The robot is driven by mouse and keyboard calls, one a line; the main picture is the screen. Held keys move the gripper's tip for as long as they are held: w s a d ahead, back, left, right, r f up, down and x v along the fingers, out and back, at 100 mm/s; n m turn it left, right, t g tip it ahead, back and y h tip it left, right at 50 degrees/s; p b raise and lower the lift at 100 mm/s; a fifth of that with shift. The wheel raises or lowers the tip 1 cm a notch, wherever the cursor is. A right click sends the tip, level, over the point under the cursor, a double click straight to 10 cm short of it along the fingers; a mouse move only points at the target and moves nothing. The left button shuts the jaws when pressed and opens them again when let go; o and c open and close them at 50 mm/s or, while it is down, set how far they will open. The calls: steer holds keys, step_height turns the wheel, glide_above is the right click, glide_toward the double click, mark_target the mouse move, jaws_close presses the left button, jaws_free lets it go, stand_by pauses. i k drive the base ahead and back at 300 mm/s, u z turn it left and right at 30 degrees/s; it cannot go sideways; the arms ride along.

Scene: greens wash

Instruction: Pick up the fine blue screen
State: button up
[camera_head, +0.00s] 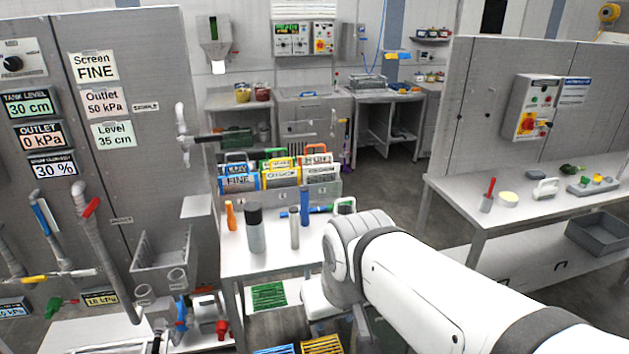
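The fine blue screen (238,182) stands upright at the left end of a grey rack, with a blue frame and a white label reading FINE. Yellow-framed (278,176) and orange-framed (318,168) screens stand to its right in the same rack. My white arm reaches in from the lower right and bends down in front of the small table, well to the right of and nearer than the blue screen. My gripper is at the low end of the arm, mostly hidden by the arm, and I cannot make out its fingers. Nothing touches the blue screen.
Bottles and an orange tool (230,215) stand on the small table (275,262) in front of the rack. A tall grey panel (130,60) with pipes and a valve handle is close on the left. A workbench (540,205) is at right. Open floor (385,190) lies between.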

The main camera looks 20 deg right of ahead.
mark_target(248, 182)
steer(key=z, duration=0.15)
steer(key=i, duration=0.85)
steer(key=u, duration=0.05)
